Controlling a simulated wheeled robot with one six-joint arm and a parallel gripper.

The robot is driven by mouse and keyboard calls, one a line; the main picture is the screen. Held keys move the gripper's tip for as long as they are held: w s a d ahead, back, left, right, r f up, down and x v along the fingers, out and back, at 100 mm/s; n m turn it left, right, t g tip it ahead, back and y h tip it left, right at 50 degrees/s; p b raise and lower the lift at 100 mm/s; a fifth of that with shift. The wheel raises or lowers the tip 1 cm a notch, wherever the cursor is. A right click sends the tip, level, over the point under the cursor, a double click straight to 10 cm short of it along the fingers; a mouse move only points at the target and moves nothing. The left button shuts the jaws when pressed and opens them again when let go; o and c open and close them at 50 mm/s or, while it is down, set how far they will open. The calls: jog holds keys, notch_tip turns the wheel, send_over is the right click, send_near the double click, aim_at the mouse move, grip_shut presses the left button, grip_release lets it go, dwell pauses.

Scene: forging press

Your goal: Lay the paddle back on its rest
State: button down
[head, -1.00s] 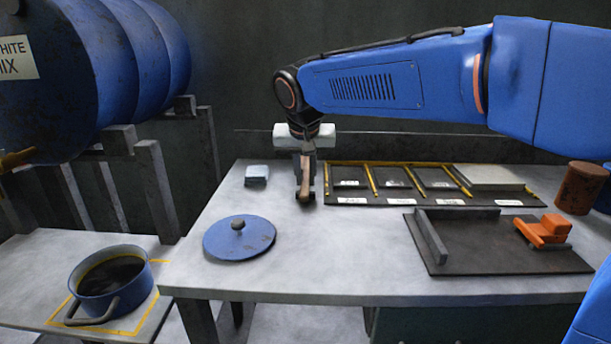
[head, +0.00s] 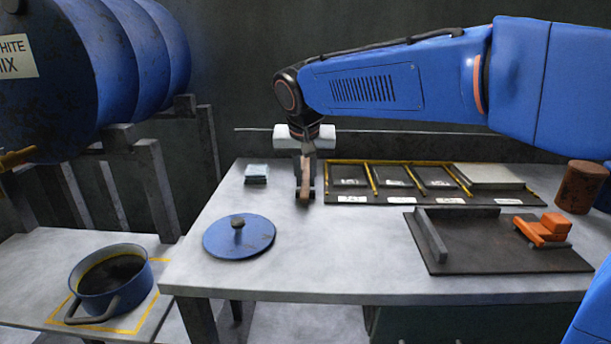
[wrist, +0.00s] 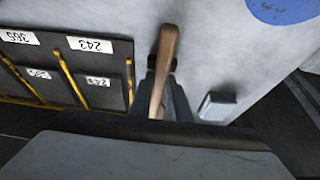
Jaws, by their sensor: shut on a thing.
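My gripper (head: 304,184) points down over the back left of the grey table, just left of the slotted board. In the wrist view my gripper (wrist: 163,92) is shut on the paddle (wrist: 166,50), gripping its wooden handle between two dark fingers. The handle also shows as a brown strip (head: 306,178) in the head view. A small dark piece lies by the handle's end in the wrist view; I cannot tell whether it is the rest or whether the paddle touches it. The paddle's other end is hidden.
A slotted board (head: 352,200) with yellow dividers and number labels lies to the right. A small pale block (head: 257,173) and a blue lid (head: 240,238) are to the left. A dark plate (head: 480,255) bears an orange clamp (head: 546,231). A blue pot (head: 112,290) stands lower left.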

jog(key=shift+f, duration=0.25)
jog(key=c, duration=1.6)
grip_release()
